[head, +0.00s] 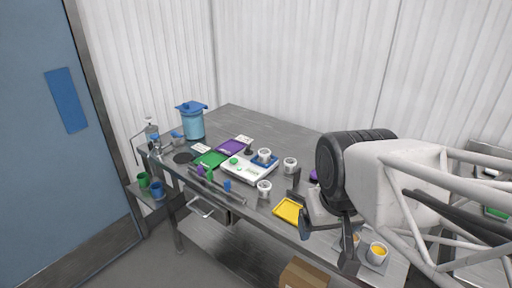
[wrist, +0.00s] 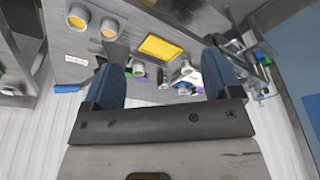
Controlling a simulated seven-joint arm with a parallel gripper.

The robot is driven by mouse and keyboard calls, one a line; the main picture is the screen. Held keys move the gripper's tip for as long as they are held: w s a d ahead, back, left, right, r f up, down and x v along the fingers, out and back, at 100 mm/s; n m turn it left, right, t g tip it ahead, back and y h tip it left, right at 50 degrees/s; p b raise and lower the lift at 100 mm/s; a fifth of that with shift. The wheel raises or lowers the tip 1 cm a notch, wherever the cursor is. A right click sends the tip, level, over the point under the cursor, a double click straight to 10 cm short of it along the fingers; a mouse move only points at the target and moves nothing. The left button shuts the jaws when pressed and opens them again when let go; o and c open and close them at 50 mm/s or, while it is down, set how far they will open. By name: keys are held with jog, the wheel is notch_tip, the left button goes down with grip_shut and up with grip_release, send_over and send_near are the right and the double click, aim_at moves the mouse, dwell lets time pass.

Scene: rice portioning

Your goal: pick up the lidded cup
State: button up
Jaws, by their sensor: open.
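Several small pale cups are in the head view: one on the blue top of the white scale (head: 264,155), one to its right (head: 290,165), and one at the table's front edge (head: 264,188). Their tops look grey; I cannot tell surely which has a lid. A cup with yellow contents (head: 377,252) stands at the right end, and it also shows in the wrist view (wrist: 77,18) beside a second cup (wrist: 109,29). My gripper (head: 327,244) is open and empty above the table's right front. Its two fingers frame the wrist view (wrist: 160,80).
A yellow tray (head: 289,211) lies left of my gripper. It shows ahead of the fingers in the wrist view (wrist: 160,48). Green (head: 211,159) and purple (head: 231,147) mats lie left of the scale. A blue-lidded container (head: 192,122) stands at the back left. The back of the table is clear.

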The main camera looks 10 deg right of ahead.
jog(key=w+a+m+g+y, duration=0.1)
jog(key=w+m+y, duration=0.15)
jog(key=w, duration=0.45)
jog(key=w+a+m+g+y, duration=0.1)
jog(key=w+a+m, duration=0.15)
jog(key=w, duration=0.45)
jog(key=m+t+y, duration=0.5)
jog(key=m+y, duration=0.4)
jog(key=m, duration=0.8)
send_near(266, 151)
jog(key=x, duration=0.3)
jog(key=shift+x, duration=1.25)
jog(key=shift+a+g, duration=0.1)
jog(key=shift+g, duration=0.2)
